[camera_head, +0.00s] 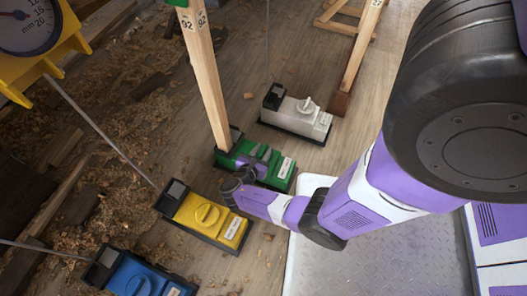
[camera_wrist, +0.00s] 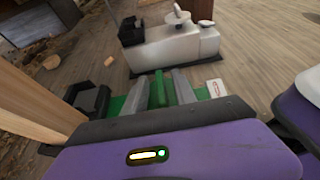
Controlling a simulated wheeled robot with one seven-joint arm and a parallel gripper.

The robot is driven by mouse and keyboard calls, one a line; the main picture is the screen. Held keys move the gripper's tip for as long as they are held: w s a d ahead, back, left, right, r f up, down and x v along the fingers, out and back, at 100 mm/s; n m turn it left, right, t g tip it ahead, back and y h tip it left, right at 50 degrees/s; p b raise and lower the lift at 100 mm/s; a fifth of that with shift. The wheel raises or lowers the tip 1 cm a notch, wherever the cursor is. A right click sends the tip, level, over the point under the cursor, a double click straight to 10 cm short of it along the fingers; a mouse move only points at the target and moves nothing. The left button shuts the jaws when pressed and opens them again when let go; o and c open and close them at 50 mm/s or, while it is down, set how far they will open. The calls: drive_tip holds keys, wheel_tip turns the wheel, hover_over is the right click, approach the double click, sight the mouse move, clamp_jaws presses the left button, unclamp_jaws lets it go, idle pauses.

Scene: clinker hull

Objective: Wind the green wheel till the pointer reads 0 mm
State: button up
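The green winch box (camera_head: 283,172) stands on the floor at the foot of a wooden post, left of my base plate. My gripper (camera_head: 245,176) reaches down over its top, and the green wheel there is mostly hidden in the head view. In the wrist view, the two grey fingers (camera_wrist: 162,90) are apart and point at the green box (camera_wrist: 203,93). A dark green upright part, apparently the wheel's grip (camera_wrist: 159,88), stands between them. I cannot tell whether the fingers press on it. No gauge or pointer for green is readable.
A yellow winch (camera_head: 205,214) and a blue winch (camera_head: 140,276) stand to the front left. A white winch (camera_head: 297,115) is behind; it also shows in the wrist view (camera_wrist: 165,48). A yellow-framed gauge (camera_head: 30,25) is cut off at top left. Wood shavings litter the left floor.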

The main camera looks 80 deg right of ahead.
drive_tip(key=shift+d, duration=0.2)
drive_tip(key=shift+c, duration=0.4)
clamp_jaws()
drive_tip(key=shift+g, duration=0.3)
drive_tip(key=m+g+y+b, duration=0.1)
drive_tip(key=m+g, duration=0.1)
drive_tip(key=m+g+y+b, duration=0.1)
drive_tip(key=m, duration=0.1)
drive_tip(key=shift+w+f+g, duration=0.1)
drive_tip(key=shift+f+g, duration=0.1)
drive_tip(key=shift+g, duration=0.2)
drive_tip(key=shift+m+g+y+b, duration=1.45)
drive_tip(key=shift+m+g+y, duration=0.05)
drive_tip(key=shift+m, duration=0.2)
drive_tip(key=shift+r+m, duration=0.15)
drive_tip(key=shift+m, duration=0.15)
